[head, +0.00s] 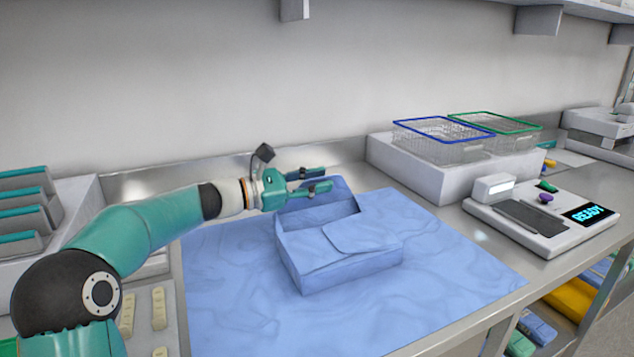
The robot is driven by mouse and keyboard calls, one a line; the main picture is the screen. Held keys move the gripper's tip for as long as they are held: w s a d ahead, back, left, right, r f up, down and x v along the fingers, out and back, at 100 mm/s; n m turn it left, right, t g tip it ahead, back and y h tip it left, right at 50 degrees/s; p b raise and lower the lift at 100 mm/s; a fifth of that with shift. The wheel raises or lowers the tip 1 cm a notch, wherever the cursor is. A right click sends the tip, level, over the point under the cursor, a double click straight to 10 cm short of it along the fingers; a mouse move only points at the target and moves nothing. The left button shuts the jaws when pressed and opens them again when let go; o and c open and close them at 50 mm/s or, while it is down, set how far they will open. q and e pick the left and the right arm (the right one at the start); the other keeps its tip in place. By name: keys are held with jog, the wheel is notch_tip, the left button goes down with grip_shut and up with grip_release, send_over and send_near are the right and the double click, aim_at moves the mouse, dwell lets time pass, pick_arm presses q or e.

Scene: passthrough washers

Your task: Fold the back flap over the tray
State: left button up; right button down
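A tray wrapped in blue cloth (345,268) sits on a spread blue wrap sheet (450,268) on the bench. A rounded flap (362,234) lies over the front right part of its top. The back left part of the top is open and shows a darker inside. A blue piece that looks like the back flap (340,184) stands up at the tray's back edge, partly hidden by my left gripper. My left gripper (324,179) is at this flap, above the tray's back edge, its two fingers apart. I cannot tell whether it touches the cloth. My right gripper is not in view.
Wire baskets with blue (443,122) and green (495,121) rims stand on a white block at the back right. A device with a "READY" display (589,214) is at the right. Teal-topped bins (25,215) stand at the left. The sheet's right part is clear.

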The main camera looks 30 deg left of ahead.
pick_arm(q)
jog(key=v, duration=1.2)
dwell(0.3)
